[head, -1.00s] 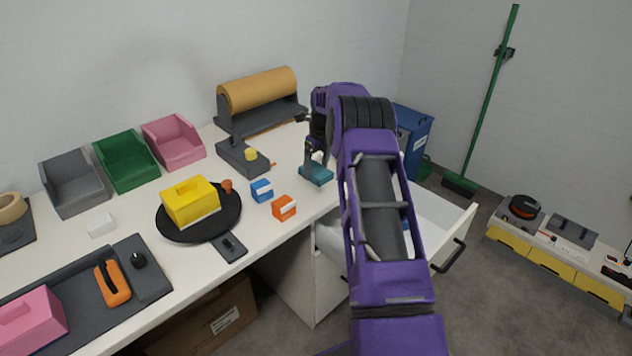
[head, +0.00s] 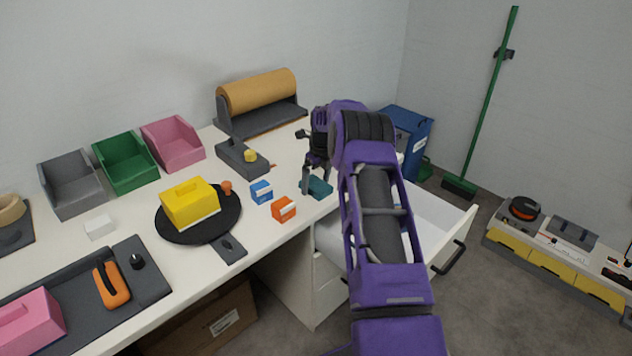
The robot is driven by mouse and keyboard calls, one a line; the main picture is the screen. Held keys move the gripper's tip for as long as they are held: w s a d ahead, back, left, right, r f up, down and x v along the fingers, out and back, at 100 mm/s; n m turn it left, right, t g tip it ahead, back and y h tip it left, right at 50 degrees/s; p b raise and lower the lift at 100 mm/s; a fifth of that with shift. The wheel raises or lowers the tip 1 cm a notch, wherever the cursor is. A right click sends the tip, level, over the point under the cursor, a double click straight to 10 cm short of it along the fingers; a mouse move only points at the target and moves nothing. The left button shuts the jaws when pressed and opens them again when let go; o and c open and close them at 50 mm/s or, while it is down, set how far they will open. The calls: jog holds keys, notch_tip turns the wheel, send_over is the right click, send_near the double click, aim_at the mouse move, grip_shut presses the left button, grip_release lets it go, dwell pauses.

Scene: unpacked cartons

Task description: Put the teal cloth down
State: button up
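The teal cloth (head: 320,188) is a small folded block at the front right edge of the white worktable, just above the open drawer. It appears to rest on the tabletop. My gripper (head: 315,183) points down at the cloth, with its fingers spread apart. One finger shows at the cloth's left side, with its tip down near the tabletop. The other finger is partly hidden behind the cloth and my purple arm.
A yellow carton (head: 190,203) sits on a black round plate (head: 172,234). An open white drawer (head: 440,215) juts out below the table's right end.

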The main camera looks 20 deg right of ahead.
aim_at(320, 187)
notch_tip(320, 187, up, 12)
jog(key=s, duration=0.1)
jog(key=shift+s+d+r+p, duration=0.15)
jog(key=shift+s+d+p, duration=0.2)
jog(key=shift+p, duration=0.1)
jog(key=shift+a, duration=0.1)
dwell(0.3)
